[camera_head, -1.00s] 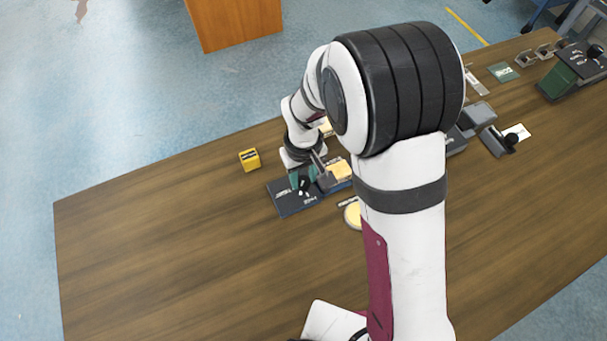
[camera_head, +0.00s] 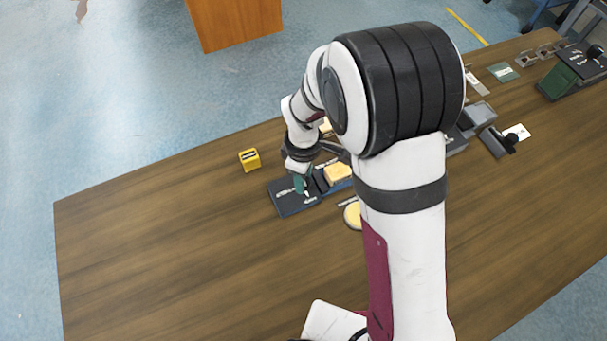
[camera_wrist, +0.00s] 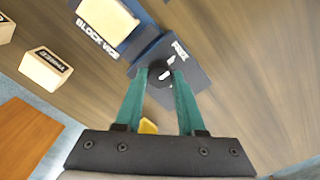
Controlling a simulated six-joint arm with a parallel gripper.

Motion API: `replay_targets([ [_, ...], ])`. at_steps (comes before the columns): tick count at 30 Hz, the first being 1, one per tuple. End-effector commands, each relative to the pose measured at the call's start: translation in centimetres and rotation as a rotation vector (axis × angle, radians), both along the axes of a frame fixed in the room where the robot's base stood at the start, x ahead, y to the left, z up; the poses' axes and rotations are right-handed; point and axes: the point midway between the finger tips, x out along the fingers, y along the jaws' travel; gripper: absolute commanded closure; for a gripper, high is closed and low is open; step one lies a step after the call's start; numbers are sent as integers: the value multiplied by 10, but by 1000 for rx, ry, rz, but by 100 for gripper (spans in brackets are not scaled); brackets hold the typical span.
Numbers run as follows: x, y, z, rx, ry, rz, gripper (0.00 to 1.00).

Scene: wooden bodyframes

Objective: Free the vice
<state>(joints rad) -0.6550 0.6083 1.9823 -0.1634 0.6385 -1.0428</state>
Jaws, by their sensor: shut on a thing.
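The block vice (camera_head: 292,208) is a dark blue-grey base on the table in the head view, and its labelled body (camera_wrist: 135,52) shows at the top of the wrist view. A pale wooden block (camera_wrist: 107,18) sits in it, and also shows in the head view (camera_head: 338,173). My gripper (camera_wrist: 160,78) has teal fingers, which close around the black handle knob (camera_wrist: 161,73) at the end of the vice. In the head view my gripper (camera_head: 302,184) points down over the vice. The fingers hide part of the handle.
A yellow box (camera_head: 250,160) stands left of the vice, near the far table edge. A loose pale block (camera_wrist: 46,68) lies beside the vice. A round yellow-topped thing (camera_head: 353,215) is partly behind my arm. Bare table (camera_head: 170,240) lies to the left and front.

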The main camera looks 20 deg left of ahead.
Motion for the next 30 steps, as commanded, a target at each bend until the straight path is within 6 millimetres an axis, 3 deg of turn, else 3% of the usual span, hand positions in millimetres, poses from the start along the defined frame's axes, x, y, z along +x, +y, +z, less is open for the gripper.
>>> replay_targets([
  [20,-1,-1,0,-3,2,52,100],
  [21,-1,-1,0,-3,2,52,56],
  [25,0,-1,0,-2,2,52,33],
  [30,0,-1,0,-1,1,52,31],
])
